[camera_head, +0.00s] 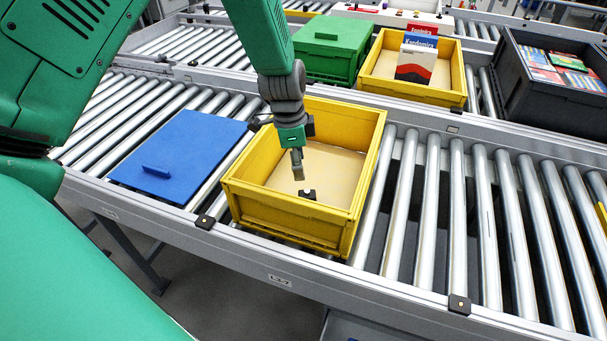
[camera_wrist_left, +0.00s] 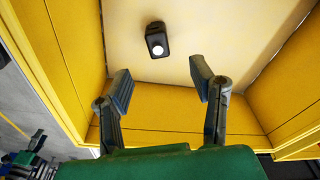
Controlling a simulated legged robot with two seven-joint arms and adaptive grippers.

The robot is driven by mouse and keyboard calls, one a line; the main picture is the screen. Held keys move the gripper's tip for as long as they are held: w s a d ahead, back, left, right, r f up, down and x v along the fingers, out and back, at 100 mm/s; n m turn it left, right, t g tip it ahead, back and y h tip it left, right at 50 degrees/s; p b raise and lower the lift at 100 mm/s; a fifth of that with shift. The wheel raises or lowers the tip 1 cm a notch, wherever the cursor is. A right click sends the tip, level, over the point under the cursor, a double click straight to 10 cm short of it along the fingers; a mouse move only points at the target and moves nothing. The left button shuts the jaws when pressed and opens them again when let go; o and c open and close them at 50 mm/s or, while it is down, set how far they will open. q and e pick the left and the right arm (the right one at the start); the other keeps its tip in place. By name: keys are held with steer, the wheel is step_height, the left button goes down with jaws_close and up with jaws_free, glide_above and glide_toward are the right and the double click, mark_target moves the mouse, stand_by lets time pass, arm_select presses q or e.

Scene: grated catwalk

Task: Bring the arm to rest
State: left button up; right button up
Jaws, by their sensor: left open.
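My left arm comes in from the left in the head view, and its gripper (camera_head: 297,165) points down into a yellow crate (camera_head: 290,205) on the near roller conveyor. In the left wrist view the left gripper (camera_wrist_left: 160,85) is open, its two fingers apart with nothing between them. A small black object with a round white top (camera_wrist_left: 157,39) stands on the crate's pale floor, ahead of the fingertips and apart from them. It also shows in the head view (camera_head: 308,194), just below the gripper. My right gripper is in neither view.
A blue lid (camera_head: 182,155) lies on the rollers left of the yellow crate. Behind stand a green closed box (camera_head: 333,48), a second yellow crate (camera_head: 415,92) holding boxes, and a dark crate (camera_head: 535,98) with colourful packs. Rollers (camera_head: 480,215) to the right are bare.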

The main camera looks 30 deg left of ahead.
arm_select(q)
steer(key=shift+d+r, duration=0.15)
steer(key=shift+r, duration=0.05)
stand_by(0.4)
